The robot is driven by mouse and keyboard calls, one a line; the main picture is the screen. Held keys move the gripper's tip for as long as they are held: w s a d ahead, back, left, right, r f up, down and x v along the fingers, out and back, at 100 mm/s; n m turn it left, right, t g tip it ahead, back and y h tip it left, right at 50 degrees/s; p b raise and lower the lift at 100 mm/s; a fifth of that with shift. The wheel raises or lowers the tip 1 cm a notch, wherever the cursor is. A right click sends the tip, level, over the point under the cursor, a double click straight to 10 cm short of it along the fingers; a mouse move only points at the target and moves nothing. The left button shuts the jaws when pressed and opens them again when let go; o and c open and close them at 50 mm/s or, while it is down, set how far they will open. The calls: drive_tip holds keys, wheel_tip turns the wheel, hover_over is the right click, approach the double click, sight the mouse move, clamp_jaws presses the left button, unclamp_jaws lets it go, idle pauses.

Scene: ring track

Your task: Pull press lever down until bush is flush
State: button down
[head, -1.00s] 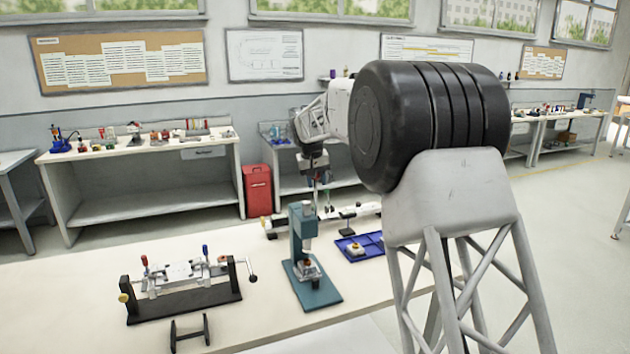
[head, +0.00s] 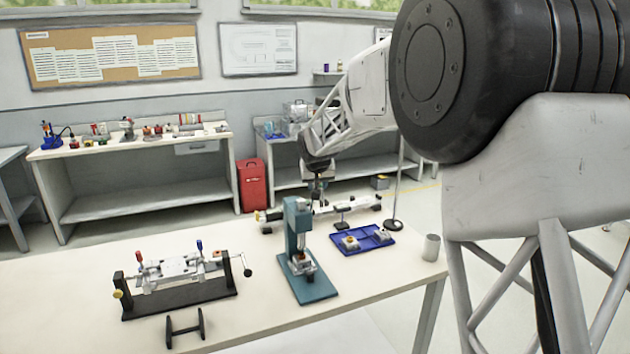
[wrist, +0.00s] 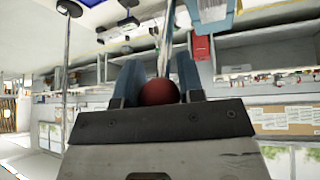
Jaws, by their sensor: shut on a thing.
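The teal press (head: 296,250) stands upright on the bench in the head view. A small block with an orange part (head: 302,263) sits under its ram; I cannot tell whether the bush is flush. My gripper (head: 318,192) is behind and just right of the press top, small in the head view. In the wrist view my gripper (wrist: 158,88) has its blue fingers closed on the red lever knob (wrist: 159,92). The lever's pale rod (wrist: 166,40) runs away from the knob toward the press, part of which shows at the top edge (wrist: 215,12).
A blue tray (head: 345,250) with small parts lies right of the press. A grey cup (head: 431,248) stands at the bench's right end, near a thin pole (head: 398,190). A black-based fixture (head: 180,302) and black stand (head: 185,330) are at left.

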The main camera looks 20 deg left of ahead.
drive_tip(key=s+d+f+t+y, duration=0.1)
drive_tip(key=s+d+f+t, duration=0.1)
drive_tip(key=s+d+f, duration=0.4)
drive_tip(key=shift+f+y, duration=0.3)
drive_tip(key=shift+f, duration=1.45)
drive_tip(key=shift+s+d+f, duration=0.1)
drive_tip(key=shift+s+f, duration=0.05)
drive_tip(key=shift+f, duration=0.1)
idle(0.4)
idle(0.9)
drive_tip(key=c, duration=0.8)
unclamp_jaws()
drive_tip(key=shift+o, duration=0.2)
drive_tip(key=shift+r, duration=0.1)
drive_tip(key=v, duration=0.7)
drive_tip(key=shift+s+r, duration=0.2)
drive_tip(key=shift+s, duration=0.1)
